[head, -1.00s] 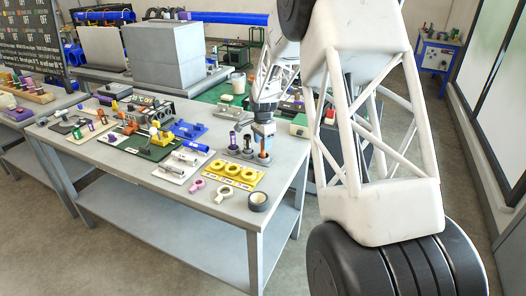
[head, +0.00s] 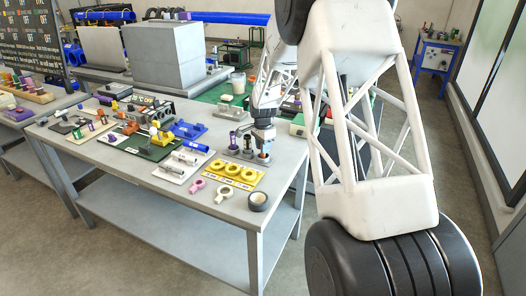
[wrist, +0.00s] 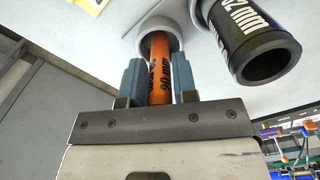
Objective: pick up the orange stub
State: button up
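The orange stub (wrist: 158,72) stands upright in a pale round socket (wrist: 160,38) in the wrist view. Dark lettering runs along it. My gripper (wrist: 158,75) has its two blue-grey fingers on either side of the stub, with narrow gaps showing, so it looks open around it. In the head view my gripper (head: 263,148) points down over the rack at the table's right edge, and only a little of the stub (head: 265,156) shows below it.
A black pipe piece marked 32 mm (wrist: 262,50) stands close to the right of the stub in the wrist view. A purple piece (head: 233,139) stands on the rack's left.

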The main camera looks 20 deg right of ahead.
grip_shut()
jog(key=shift+r, duration=0.1)
jog(key=shift+r, duration=0.8)
jog(key=shift+s+r, duration=0.1)
jog(key=shift+r, duration=0.85)
jog(key=s+a+r, duration=0.1)
jog(key=s+a, duration=0.1)
jog(key=s, duration=1.3)
jog(key=shift+s+a+r, duration=0.15)
jog(key=shift+s+a, duration=0.1)
jog(key=shift+a, duration=0.05)
jog(key=shift+s+a, duration=0.1)
jog(key=s+a+r, duration=0.4)
jog(key=s+a, duration=0.2)
jog(key=a, duration=0.1)
jog(key=shift+s, duration=0.35)
